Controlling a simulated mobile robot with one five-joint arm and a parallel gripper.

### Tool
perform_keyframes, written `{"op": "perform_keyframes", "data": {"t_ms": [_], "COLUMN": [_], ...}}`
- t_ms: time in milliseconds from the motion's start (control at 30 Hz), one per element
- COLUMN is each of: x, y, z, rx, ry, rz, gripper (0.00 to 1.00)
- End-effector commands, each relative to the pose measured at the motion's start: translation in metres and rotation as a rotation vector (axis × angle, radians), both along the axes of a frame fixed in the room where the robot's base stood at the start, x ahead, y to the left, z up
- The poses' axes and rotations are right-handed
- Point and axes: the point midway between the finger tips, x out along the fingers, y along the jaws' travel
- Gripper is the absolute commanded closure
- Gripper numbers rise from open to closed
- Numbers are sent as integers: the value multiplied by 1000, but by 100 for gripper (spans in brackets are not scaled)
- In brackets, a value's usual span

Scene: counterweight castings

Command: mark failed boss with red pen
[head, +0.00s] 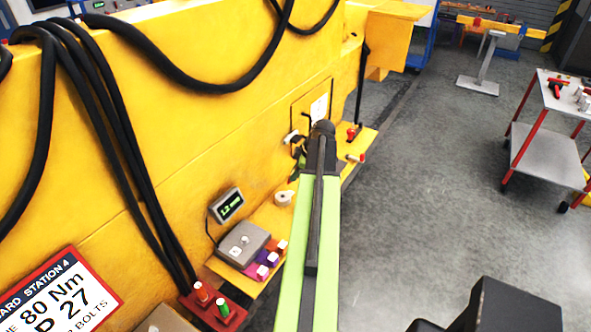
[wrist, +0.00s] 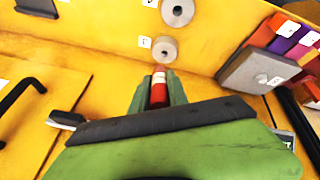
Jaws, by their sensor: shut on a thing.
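In the wrist view my gripper (wrist: 158,84) is shut on a red pen (wrist: 158,92) with a white band. The pen points away from me towards a round grey boss (wrist: 164,50) with a centre hole and a small white tag beside it. A second grey boss (wrist: 177,10) is farther off, also tagged. I cannot tell whether the pen tip touches the nearer boss. Neither boss shows a clear mark. In the head view my green arm hides most of the gripper, and a pale round boss (head: 284,198) sits on the yellow ledge left of the arm.
A grey box (head: 242,243) stands on the ledge by purple and orange blocks (head: 265,259), below a display (head: 228,206) reading about 1.2 mm. Black hoses hang on the yellow casting (head: 200,90).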

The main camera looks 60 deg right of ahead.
Motion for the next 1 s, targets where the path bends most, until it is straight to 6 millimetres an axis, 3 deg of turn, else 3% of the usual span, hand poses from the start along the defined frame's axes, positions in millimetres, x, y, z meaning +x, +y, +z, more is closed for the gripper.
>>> {"op": "perform_keyframes", "data": {"t_ms": [267, 633, 1000], "x": [0, 0, 1], "y": [1, 2, 2], "z": [-14, -57, -59], "rx": [0, -1, -1], "ry": [1, 3, 3], "rz": [2, 4, 5], "gripper": [100, 100, 100]}}
